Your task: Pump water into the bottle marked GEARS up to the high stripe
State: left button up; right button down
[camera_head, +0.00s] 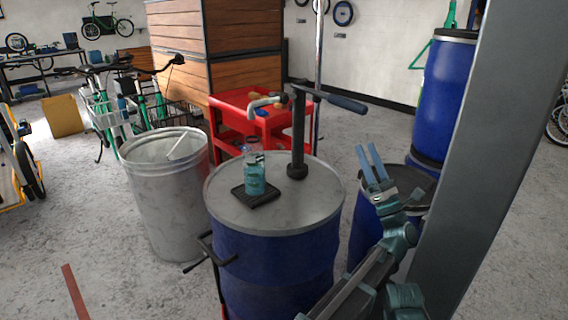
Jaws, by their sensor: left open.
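A clear bottle (254,176) with blue-green liquid in its lower part stands upright on a small black drip mat (264,197). Its marking and stripes are too small to read. The mat lies on the grey lid of a blue drum (275,260). A black hand pump (298,135) rises from the lid behind and right of the bottle. My left gripper (370,163) is open and empty, right of the drum lid and below the handle, apart from both. My right gripper is not in view.
A galvanised bin (165,200) stands left of the drum. A red cart (245,105) is behind the pump. More blue drums (445,95) and a grey post (485,150) are at the right.

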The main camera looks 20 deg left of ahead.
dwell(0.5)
pick_arm(q)
jog(key=w+a+r+m+t+h+p, duration=0.25)
jog(key=w+a+m+h+p, duration=0.25)
jog(key=a+m+h+p, duration=0.4)
jog(key=m+g+h+p, duration=0.2)
jog(key=m+h+p, duration=1.6)
jog(key=m+h, duration=0.25)
send_near(354, 103)
jog(key=shift+m, duration=0.35)
jog(key=x, duration=0.4)
jog(key=a+x, duration=0.1)
jog(key=x, duration=0.4)
jog(key=w+a+f+x, duration=0.1)
jog(key=x, duration=0.3)
jog(key=shift+w+f, duration=0.1)
jog(key=shift+w, duration=0.15)
grip_shut()
